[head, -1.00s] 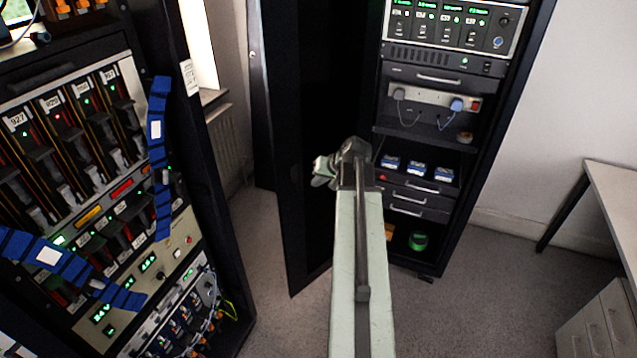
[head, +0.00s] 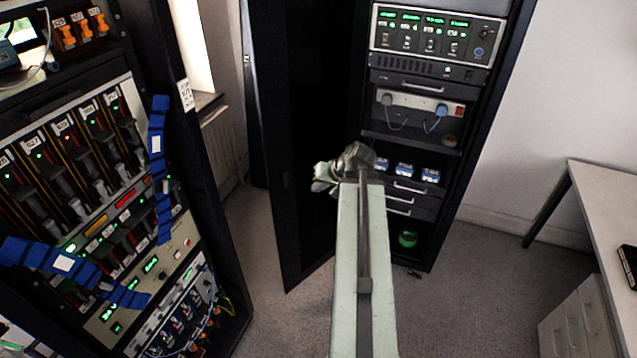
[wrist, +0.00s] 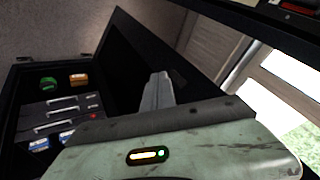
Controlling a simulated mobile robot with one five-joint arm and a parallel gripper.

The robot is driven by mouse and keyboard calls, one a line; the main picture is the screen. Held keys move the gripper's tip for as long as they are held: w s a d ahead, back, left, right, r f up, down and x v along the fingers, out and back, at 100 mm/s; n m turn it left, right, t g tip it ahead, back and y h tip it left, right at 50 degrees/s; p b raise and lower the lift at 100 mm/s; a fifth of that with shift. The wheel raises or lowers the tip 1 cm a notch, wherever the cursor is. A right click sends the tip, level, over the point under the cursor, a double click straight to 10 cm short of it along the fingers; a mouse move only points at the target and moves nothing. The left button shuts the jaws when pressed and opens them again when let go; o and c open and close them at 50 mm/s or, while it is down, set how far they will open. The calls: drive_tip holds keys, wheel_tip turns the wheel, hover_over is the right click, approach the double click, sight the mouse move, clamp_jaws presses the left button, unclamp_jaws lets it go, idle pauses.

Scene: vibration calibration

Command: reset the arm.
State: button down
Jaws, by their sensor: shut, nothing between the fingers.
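My arm reaches forward in the head view, and my gripper (head: 324,178) is at its far end, in front of the open dark cabinet door. The fingers look closed together with nothing held. In the wrist view the grey fingers (wrist: 157,92) show past the pale green housing, against a dark panel. The gripper appears clear of the racks and touches nothing that I can see.
A rack with blue straps (head: 158,170) stands at the left. An open equipment cabinet (head: 432,75) with drawers, blue items and a green roll (head: 408,238) is beyond the arm. A white desk (head: 605,200) stands at the right.

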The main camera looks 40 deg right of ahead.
drive_tip(key=shift+f, duration=0.15)
drive_tip(key=w+a+f+n+g+y+b, duration=0.15)
drive_tip(key=w+a, duration=0.25)
drive_tip(key=a, duration=0.5)
drive_tip(key=w+a+f+n+b, duration=0.1)
drive_tip(key=w+a+f+n, duration=0.15)
drive_tip(key=a, duration=0.65)
drive_tip(key=w+a+f+n+y+b, duration=0.1)
drive_tip(key=w+a+n, duration=0.1)
drive_tip(key=w+a, duration=0.45)
drive_tip(key=s+a+f+n+g+b, duration=0.1)
drive_tip(key=s+a+f+n+g, duration=0.15)
drive_tip(key=a, duration=0.55)
drive_tip(key=s+a+f+n+g+b, duration=0.1)
drive_tip(key=s+a+f, duration=0.15)
drive_tip(key=a, duration=0.65)
drive_tip(key=s+h, duration=0.1)
drive_tip(key=s+d+m+g+h, duration=0.1)
drive_tip(key=s, duration=0.1)
drive_tip(key=s+d+g+h, duration=0.1)
drive_tip(key=s, duration=0.1)
drive_tip(key=shift+s+d, duration=0.15)
